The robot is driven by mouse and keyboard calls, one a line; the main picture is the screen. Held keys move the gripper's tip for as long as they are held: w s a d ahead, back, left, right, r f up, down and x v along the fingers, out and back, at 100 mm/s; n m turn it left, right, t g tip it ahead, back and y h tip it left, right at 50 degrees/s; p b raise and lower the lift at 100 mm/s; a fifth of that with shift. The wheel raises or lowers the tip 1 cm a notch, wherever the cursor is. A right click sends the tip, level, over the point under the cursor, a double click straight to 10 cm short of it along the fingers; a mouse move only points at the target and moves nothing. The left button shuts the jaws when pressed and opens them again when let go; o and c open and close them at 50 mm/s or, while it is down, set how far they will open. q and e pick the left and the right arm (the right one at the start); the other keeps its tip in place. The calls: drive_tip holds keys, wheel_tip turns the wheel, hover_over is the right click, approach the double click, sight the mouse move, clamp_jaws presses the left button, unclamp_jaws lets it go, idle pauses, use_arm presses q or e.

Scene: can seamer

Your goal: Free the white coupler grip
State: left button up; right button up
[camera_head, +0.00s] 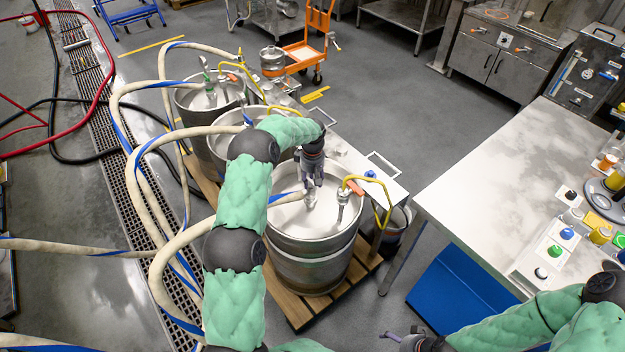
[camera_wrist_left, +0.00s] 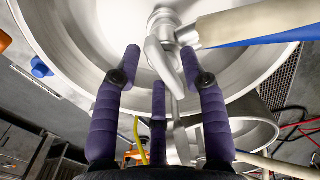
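The white coupler grip (camera_wrist_left: 158,58) is a pale lever on a metal coupler, at the top of the nearest steel keg (camera_head: 312,263). A cream hose with a blue stripe (camera_wrist_left: 245,27) joins the coupler from the right in the left wrist view. My left gripper (camera_head: 309,184) is above this keg, pointing down. In the left wrist view its purple fingers (camera_wrist_left: 160,68) are spread, with the grip showing between and beyond the fingertips. Contact cannot be told. In the head view the gripper largely hides the grip. My right gripper (camera_head: 400,338) is at the bottom edge, its opening unclear.
A metal fitting with a yellow hose (camera_head: 343,199) stands on the same keg, right of my left gripper. Two more kegs with hoses stand behind on a wooden pallet (camera_head: 300,312). A steel table (camera_head: 500,165) and a blue bin (camera_head: 462,290) are at right.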

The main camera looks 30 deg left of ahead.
use_arm(q)
wheel_tip(320, 180, up, 12)
idle(0.6)
idle(0.5)
